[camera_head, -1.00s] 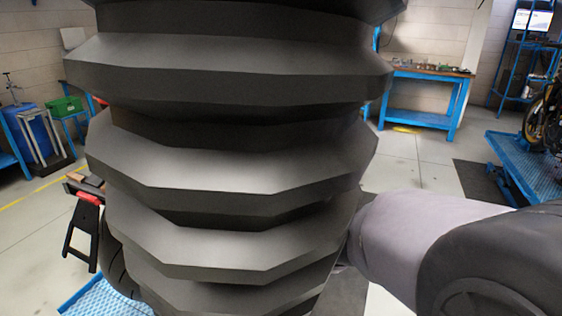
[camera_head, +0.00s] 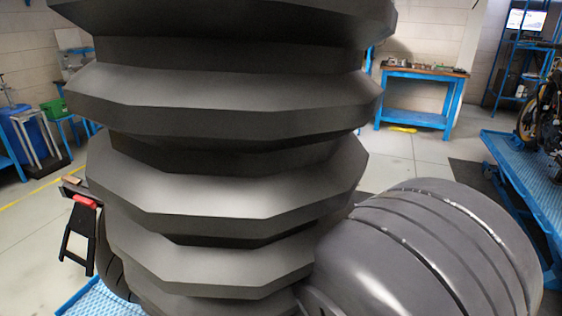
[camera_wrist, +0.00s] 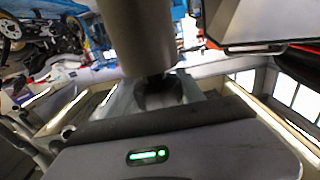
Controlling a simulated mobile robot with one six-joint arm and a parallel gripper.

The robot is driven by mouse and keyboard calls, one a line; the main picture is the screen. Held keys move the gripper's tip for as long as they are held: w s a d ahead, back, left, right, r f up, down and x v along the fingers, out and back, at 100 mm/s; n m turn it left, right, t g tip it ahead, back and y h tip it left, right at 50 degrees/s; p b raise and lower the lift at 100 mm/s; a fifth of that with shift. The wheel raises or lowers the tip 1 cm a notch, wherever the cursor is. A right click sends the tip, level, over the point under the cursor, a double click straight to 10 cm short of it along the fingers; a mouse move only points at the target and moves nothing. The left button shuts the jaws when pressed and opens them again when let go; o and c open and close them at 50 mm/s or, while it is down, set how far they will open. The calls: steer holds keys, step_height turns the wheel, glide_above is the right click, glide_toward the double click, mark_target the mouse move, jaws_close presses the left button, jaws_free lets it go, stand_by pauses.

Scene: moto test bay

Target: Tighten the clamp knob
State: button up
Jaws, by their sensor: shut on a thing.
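My gripper (camera_wrist: 163,97) shows in the wrist view, largely as dark, blurred parts beyond its grey body with a green light. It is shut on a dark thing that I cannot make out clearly. A thick dark grey cylinder (camera_wrist: 138,35) comes down from the top of that view and ends right at the fingers; whether it touches what they hold cannot be told. I cannot pick out the clamp knob for certain in either view. In the head view a large dark ribbed shape covers the middle and hides the work area, and my gripper does not show.
In the head view, a blue workbench (camera_head: 418,115) stands behind on the right, with small items on top. A motorcycle (camera_head: 540,105) is on a blue lift platform (camera_head: 525,170) at the right edge. A black stand (camera_head: 78,235) is at lower left.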

steer(key=shift+s+d+r+m+g+h+p, duration=0.1)
steer(key=shift+s+d+m+g+h+p, duration=0.2)
steer(key=shift+m+g+h+p, duration=1.35)
steer(key=shift+s+d+m+g+h+p, duration=0.3)
steer(key=shift+m+g+h+p, duration=0.9)
steer(key=shift+m+g+h, duration=0.9)
steer(key=shift+s+d+r+m+g+h+p, duration=0.1)
steer(key=shift+s+d+m+g+h+p, duration=0.2)
steer(key=shift+m+g+h+p, duration=1.5)
steer(key=shift+f+g+h+b, duration=0.1)
steer(key=shift+g+h+b, duration=0.2)
steer(key=shift+g, duration=0.35)
steer(key=o, duration=1.4)
steer(key=shift+d, duration=0.15)
steer(key=shift+c, duration=0.2)
